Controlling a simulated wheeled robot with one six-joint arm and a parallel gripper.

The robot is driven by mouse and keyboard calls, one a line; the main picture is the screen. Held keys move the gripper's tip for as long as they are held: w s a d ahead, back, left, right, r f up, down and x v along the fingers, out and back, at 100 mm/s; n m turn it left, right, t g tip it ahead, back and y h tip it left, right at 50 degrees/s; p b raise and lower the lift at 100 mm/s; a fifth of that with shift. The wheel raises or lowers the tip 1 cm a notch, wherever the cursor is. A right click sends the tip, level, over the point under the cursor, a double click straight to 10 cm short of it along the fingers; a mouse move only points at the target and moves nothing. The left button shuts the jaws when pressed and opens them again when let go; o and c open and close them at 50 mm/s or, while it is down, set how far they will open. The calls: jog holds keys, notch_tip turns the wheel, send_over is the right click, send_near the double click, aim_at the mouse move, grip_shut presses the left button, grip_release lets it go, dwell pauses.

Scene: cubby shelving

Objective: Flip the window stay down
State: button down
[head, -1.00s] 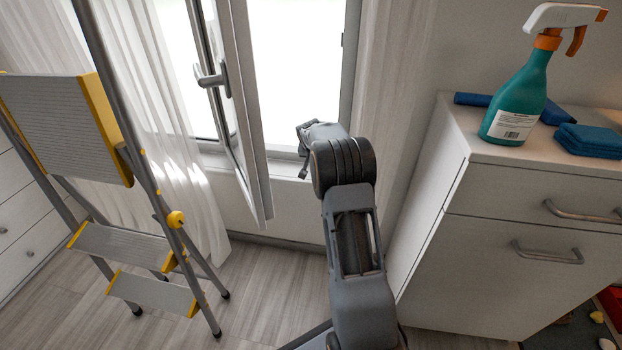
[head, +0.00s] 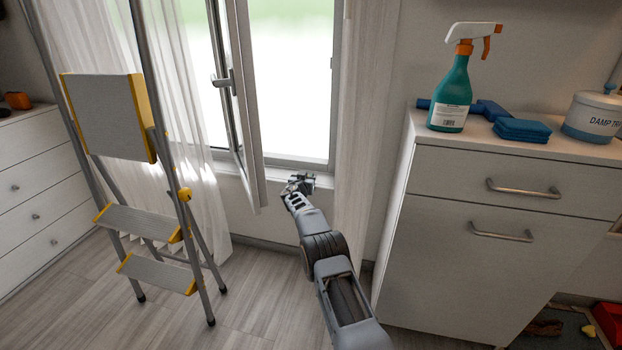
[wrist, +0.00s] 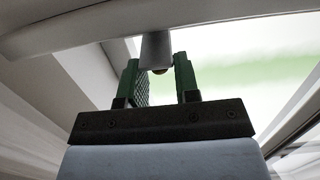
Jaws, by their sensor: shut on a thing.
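The tall window sash (head: 243,100) stands swung inward, with a grey handle (head: 224,80) on its edge. My gripper (head: 298,183) is at the sill, just right of the sash's lower end. In the wrist view, my gripper's green fingers (wrist: 160,82) are on either side of a short grey piece, the window stay (wrist: 155,48), and are shut on it. The stay's lower end, with a small brassy tip, shows between the fingers. Its upper end meets a pale bar (wrist: 220,17). In the head view the stay is too small to tell from the gripper.
A stepladder (head: 110,115) stands left of the window. A white cabinet (head: 480,250) stands close on the right, bearing a teal spray bottle (head: 452,95), blue cloths (head: 522,130) and a white-and-blue tub (head: 592,117). The floor (head: 260,290) between ladder and arm is clear.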

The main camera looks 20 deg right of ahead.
jog(key=shift+s+f+t+h, duration=0.25)
jog(key=shift+f+t+h, duration=0.4)
jog(key=shift+f, duration=0.2)
jog(key=c, duration=1.1)
grip_release()
jog(key=shift+a+t, duration=0.15)
jog(key=shift+t, duration=0.1)
jog(key=p+v, duration=0.9)
jog(key=v, duration=0.4)
jog(key=shift+s+a, duration=0.15)
jog(key=shift+s, duration=0.15)
